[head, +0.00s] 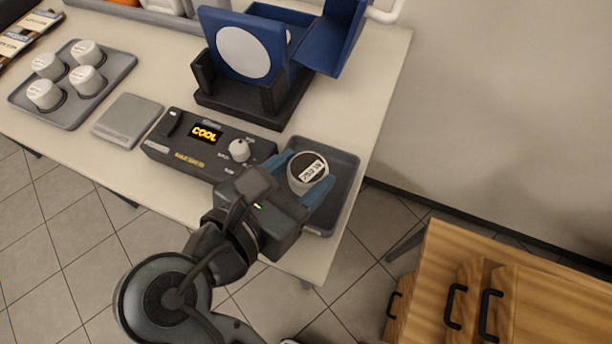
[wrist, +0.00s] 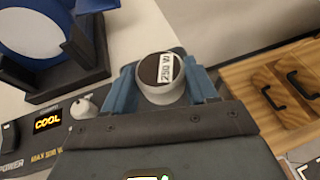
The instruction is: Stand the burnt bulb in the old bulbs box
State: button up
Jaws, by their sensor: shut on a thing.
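The burnt bulb (head: 307,173), a white cylinder with a dark top labelled "250 W", is between the blue fingers of my gripper (head: 309,178). My gripper is shut on its sides, and the bulb looks about upright. It also shows in the wrist view (wrist: 161,78) between both fingers. A grey shallow box (head: 345,172) lies at the table's right front corner, around and under the bulb in the head view; I take it as the old bulbs box. The bulb's lower end is hidden, so I cannot tell whether it touches the box floor.
A control unit (head: 205,142) reading "COOL" stands left of my gripper. A blue and black lamp housing (head: 245,60) stands behind. A grey tray (head: 115,66) holds several white bulbs at left, beside a flat grey pad (head: 127,120). A wooden cabinet (head: 500,270) stands at lower right.

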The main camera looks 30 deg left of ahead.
aim_at(304, 183)
jog(key=shift+w+a+f, duration=0.1)
jog(key=shift+w+f, duration=0.55)
jog(key=shift+w, duration=0.35)
jog(key=shift+f, duration=1.95)
jog(key=o, duration=0.8)
jog(key=shift+s, duration=0.1)
jog(key=v, duration=1.1)
jog(key=shift+s+r, duration=0.25)
jog(key=shift+s, duration=0.1)
